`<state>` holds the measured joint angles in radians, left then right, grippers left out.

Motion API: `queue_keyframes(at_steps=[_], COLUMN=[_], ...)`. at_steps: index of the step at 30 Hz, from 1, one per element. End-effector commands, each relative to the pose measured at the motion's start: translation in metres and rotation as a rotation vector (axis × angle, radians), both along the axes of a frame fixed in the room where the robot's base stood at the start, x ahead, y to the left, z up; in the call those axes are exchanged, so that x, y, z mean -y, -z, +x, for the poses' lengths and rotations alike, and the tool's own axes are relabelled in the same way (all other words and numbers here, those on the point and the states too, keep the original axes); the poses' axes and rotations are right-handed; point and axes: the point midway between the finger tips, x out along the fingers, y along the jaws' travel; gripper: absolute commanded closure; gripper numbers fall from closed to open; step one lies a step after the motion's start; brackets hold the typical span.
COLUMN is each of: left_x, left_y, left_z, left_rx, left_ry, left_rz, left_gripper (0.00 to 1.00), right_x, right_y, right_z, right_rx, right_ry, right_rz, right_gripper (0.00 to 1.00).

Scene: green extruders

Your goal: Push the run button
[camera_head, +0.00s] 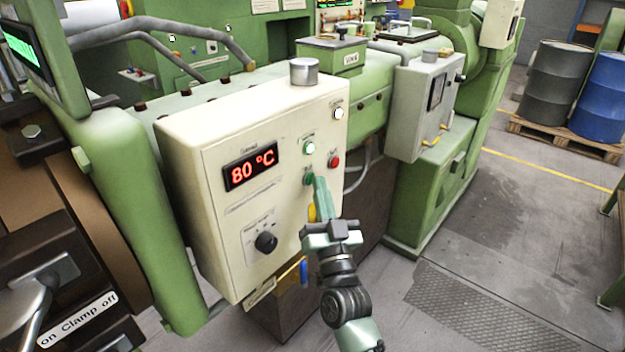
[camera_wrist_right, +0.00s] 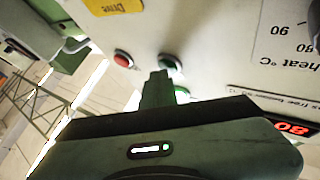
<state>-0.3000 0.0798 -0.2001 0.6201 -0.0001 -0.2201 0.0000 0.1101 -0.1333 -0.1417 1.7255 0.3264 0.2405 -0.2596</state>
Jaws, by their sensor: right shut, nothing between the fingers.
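The cream control box (camera_head: 250,125) carries a green button (camera_head: 308,179), a red button (camera_head: 334,161) and a lit green-white lamp (camera_head: 309,147) above them. Their small labels are too blurred to read, so I cannot read which is marked run. My right gripper (camera_head: 318,183) is shut and empty, with its green fingertips just at the green button. In the right wrist view the fingertips (camera_wrist_right: 159,76) overlap the edge of the green button (camera_wrist_right: 170,64); whether they touch it is unclear. The red button (camera_wrist_right: 123,59) is to their left. My left gripper is not in view.
The box also has a red 80 °C display (camera_head: 251,167), a black knob (camera_head: 266,242) and another white lamp (camera_head: 338,113). Drums (camera_head: 556,83) stand at the far right. The floor (camera_head: 500,230) at right is mostly clear.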

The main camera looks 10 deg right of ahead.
Motion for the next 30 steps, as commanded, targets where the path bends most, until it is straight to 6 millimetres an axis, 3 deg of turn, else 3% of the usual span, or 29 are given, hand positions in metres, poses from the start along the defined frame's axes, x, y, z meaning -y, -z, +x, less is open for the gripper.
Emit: queue_keyframes(at_steps=[30], left_x=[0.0], left_y=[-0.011], left_z=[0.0], left_rx=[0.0], left_ry=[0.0], left_rz=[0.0], left_gripper=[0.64], right_x=[0.016], right_y=[0.0], right_z=[-0.02], right_rx=[-0.001], right_ry=[0.001], right_rz=[-0.002], right_gripper=[1.0])
